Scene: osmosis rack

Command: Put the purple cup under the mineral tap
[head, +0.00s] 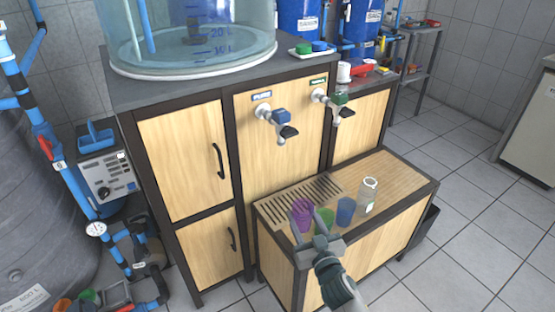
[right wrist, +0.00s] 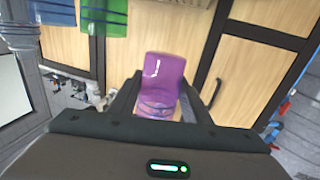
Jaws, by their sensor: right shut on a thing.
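The purple cup (head: 302,212) is held between the fingers of my right gripper (head: 312,232), at the front left of the low wooden bench. In the right wrist view the purple cup (right wrist: 162,82) fills the space between the two fingers. Whether its base touches the bench cannot be told. My left gripper is not in view.
A slatted drip grate (head: 312,191) lies below the blue-handled tap. The bench's back right (head: 393,178) is clear.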

